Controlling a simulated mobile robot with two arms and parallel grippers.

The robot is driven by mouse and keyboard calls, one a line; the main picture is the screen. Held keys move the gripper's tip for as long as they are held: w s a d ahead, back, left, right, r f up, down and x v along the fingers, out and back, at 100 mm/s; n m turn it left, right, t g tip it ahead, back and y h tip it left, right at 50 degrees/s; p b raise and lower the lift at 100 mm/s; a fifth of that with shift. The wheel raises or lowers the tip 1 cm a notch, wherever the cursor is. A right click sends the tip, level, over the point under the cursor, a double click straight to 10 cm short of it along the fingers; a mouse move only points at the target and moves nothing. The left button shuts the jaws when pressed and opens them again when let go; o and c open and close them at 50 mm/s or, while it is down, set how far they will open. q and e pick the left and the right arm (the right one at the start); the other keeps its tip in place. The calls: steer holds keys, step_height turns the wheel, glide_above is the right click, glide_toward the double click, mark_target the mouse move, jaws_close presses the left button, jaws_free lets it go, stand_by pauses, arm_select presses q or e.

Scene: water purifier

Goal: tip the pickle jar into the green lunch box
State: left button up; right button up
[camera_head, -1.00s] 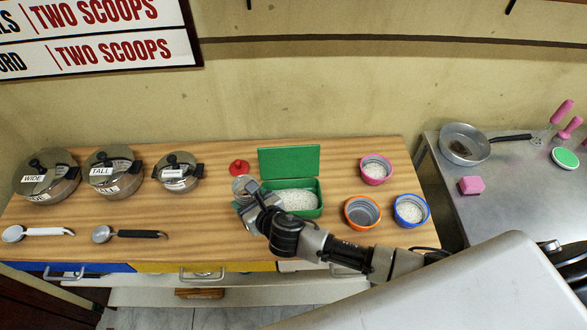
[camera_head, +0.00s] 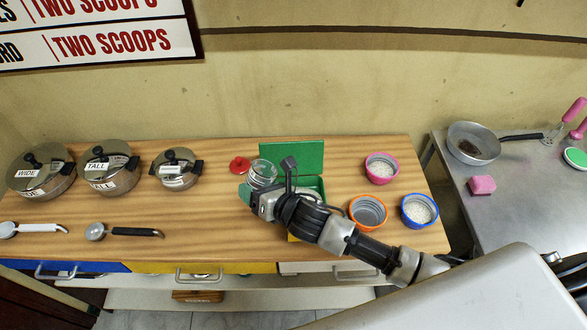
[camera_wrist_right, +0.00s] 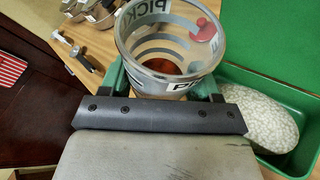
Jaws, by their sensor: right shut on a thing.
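The pickle jar (camera_head: 262,173) is clear glass with a "PICKLE" label and an open top. My right gripper (camera_head: 254,190) is shut on it and holds it at the left side of the green lunch box (camera_head: 296,155). In the right wrist view, the jar (camera_wrist_right: 168,50) stands between the green fingers and I look into its mouth; I cannot make out its contents. The lunch box's lid is raised at the back. My right arm hides most of the box in the head view; the wrist view shows a white grainy heap (camera_wrist_right: 255,118) inside it. My left gripper is not in view.
A red lid (camera_head: 239,165) lies on the wooden counter left of the jar. Pink (camera_head: 381,168), orange (camera_head: 368,212) and blue (camera_head: 419,211) bowls stand right of the box. Several lidded pots and two scoops lie to the left. A metal table with a pan (camera_head: 473,144) is at right.

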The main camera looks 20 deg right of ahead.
mark_target(267, 180)
steer(key=shift+w+d+r+m+y+b, duration=0.15)
steer(key=shift+d+r+m+y+b, duration=0.45)
steer(key=shift+m+b, duration=0.3)
steer(key=shift+r+m+y+b, duration=0.3)
steer(key=shift+r+m+b, duration=0.15)
steer(key=shift+m+b, duration=0.15)
steer(key=shift+a+r+m+t+y+b, duration=0.1)
steer(key=shift+r+m+t+y+b, duration=0.25)
steer(key=shift+m+b, duration=0.2)
steer(key=shift+r+m+t+y+b, duration=0.35)
steer(key=shift+r+m+t+b, duration=0.2)
steer(key=shift+r+m+b, duration=0.7)
stand_by(0.7)
steer(key=shift+w+d+r+m+t, duration=0.1)
steer(key=shift+d+r+m+t, duration=0.2)
steer(key=shift+d+m, duration=0.6)
steer(key=shift+r+m+t+y, duration=0.35)
steer(key=shift+r+m, duration=0.25)
steer(key=shift+m, duration=0.7)
stand_by(0.4)
steer(key=shift+w+d+r+m+t, duration=0.1)
steer(key=shift+d+r+m+t, duration=0.2)
steer(key=shift+m, duration=0.3)
steer(key=shift+d+r+m+t, duration=0.1)
steer(key=shift+r+m+t, duration=0.1)
steer(key=shift+m+t, duration=0.3)
stand_by(0.3)
